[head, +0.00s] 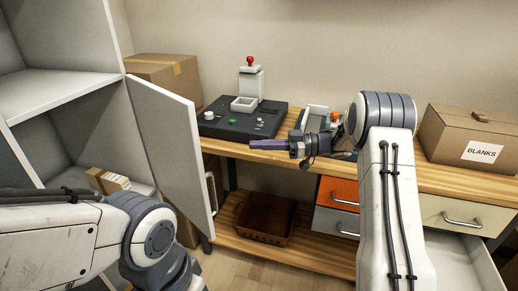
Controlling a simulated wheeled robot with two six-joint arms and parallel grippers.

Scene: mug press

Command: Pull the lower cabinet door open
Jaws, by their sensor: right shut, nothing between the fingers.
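The white cabinet (60,82) stands at the left with its shelves exposed. Its lower door (168,140) is swung out from the cabinet and stands open, with its inner face towards me. A handle (212,188) shows just past the door's right edge. The compartment behind the door is partly visible. My right gripper (262,145) is shut and empty, with purple fingers pointing left above the bench's front edge, apart from the door and to its right. My left arm comes in at the lower left, in front of the cabinet; its gripper is out of view.
A wooden bench (440,180) carries a black press base (222,124) and a box marked BLANKS (470,133). A brown basket (265,218) sits on its lower shelf. An orange drawer (338,193) is shut; a lower right drawer (455,262) stands open. A small carton (108,181) lies inside the cabinet.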

